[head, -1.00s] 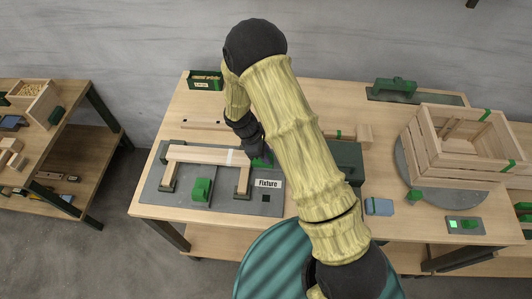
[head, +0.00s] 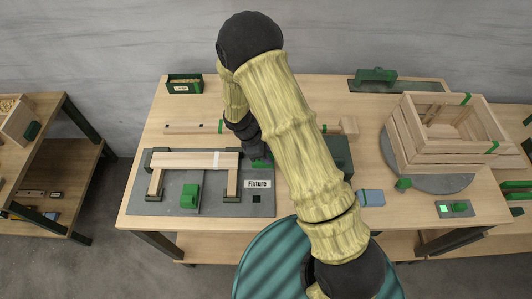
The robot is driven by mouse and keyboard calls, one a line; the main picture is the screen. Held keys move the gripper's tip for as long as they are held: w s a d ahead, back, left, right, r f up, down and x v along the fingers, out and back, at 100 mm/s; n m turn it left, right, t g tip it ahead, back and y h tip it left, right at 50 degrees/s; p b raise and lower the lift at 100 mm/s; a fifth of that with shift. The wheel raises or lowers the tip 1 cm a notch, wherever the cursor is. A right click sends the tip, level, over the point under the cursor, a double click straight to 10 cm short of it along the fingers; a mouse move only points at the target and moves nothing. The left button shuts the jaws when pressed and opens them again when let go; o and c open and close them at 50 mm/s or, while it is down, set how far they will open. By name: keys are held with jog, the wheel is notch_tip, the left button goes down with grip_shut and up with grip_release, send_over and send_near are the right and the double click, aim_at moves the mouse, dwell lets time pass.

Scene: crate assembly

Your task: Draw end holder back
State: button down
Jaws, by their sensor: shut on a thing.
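The grey fixture plate (head: 147,208) lies on the table at the left, with a "Fixture" label (head: 257,184). On it a pale wooden slat (head: 195,160) lies across the ends of two shorter wooden pieces (head: 232,180), which sit in dark brackets. A green end holder (head: 262,164) shows at the plate's right side, apart from the slat's right end. My gripper (head: 254,155) is down at this holder and shut on it. Its fingertips are small and partly hidden by the arm. Another green block (head: 189,196) stands on the plate between the short pieces.
A wooden crate (head: 403,135) stands on a round grey plate (head: 448,184) at the right. A green box (head: 184,84) is at the back left. A long wooden piece (head: 185,128) lies behind the fixture. My arm hides part of a dark green block (head: 340,155).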

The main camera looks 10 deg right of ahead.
jog(key=shift+d, duration=0.25)
jog(key=c, duration=1.2)
grip_release()
jog(key=shift+d, duration=0.1)
jog(key=shift+c, duration=0.2)
jog(key=shift+a, duration=0.2)
jog(key=shift+r, duration=0.15)
jog(key=b+v, duration=0.3)
jog(key=v, duration=1.4)
